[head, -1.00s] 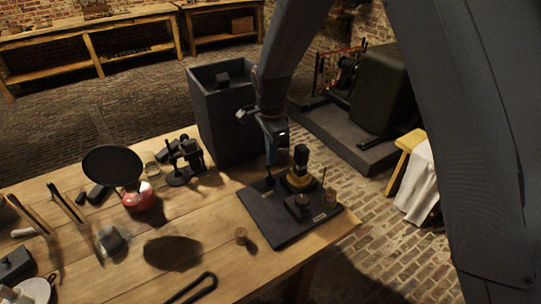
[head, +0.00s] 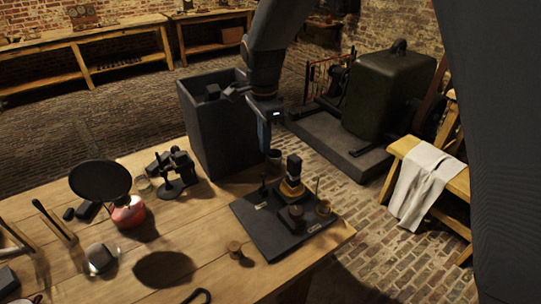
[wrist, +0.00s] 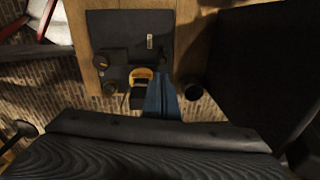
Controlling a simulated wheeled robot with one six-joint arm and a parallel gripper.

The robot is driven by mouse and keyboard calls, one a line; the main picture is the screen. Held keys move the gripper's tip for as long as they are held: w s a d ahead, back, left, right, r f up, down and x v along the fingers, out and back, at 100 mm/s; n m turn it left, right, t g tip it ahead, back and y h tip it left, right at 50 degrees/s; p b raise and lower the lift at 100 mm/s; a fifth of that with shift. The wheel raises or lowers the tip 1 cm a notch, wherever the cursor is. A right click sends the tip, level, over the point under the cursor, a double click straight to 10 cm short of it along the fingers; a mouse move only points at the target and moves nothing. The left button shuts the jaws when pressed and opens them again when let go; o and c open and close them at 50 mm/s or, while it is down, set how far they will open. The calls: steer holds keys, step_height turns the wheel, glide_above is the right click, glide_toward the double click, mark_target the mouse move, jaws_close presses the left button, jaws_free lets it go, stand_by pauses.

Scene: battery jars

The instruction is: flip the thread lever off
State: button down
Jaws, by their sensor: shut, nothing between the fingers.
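A dark square board (head: 262,228) lies on the near right corner of the wooden table. A short upright dark lever (head: 263,188) stands at its left back, by a small pale label (head: 262,205). A thin upright rod (head: 317,186) stands at the right. The labels are too small to read, so I cannot tell which is the thread lever. My gripper (head: 264,148), with blue fingers, is shut and empty above and behind the short lever, apart from it. In the wrist view the fingers (wrist: 161,98) point toward the board (wrist: 115,25); the short lever is not clear there.
A black-topped piece with a brass ring (head: 291,188), a dark knob (head: 292,216) and a brass cup (head: 323,207) crowd the board. A dark cylinder (head: 274,160) stands behind it. A tall dark bin (head: 215,130) is behind left. A cork-like piece (head: 235,249) lies in front.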

steer(key=shift+s+a+r, duration=0.15)
steer(key=shift+a+r, duration=0.05)
steer(key=shift+r, duration=0.4)
steer(key=shift+s+a+r, duration=0.15)
steer(key=shift+r, duration=0.45)
steer(key=s+d+f+n, duration=0.1)
steer(key=s+d+n, duration=0.3)
steer(key=d, duration=0.5)
steer(key=s+d+f+n+b, duration=0.1)
steer(key=s+d+f+n, duration=0.1)
steer(key=s+d+n, duration=0.2)
steer(key=s+d+f+n+b, duration=0.1)
steer(key=s+d+f+n, duration=0.1)
steer(key=s+d, duration=0.6)
steer(key=d+n, duration=0.1)
steer(key=d, duration=0.5)
steer(key=shift+s+d+f+n+t, duration=0.15)
steer(key=shift+d+f+n+t, duration=0.05)
steer(key=shift+n+t, duration=0.2)
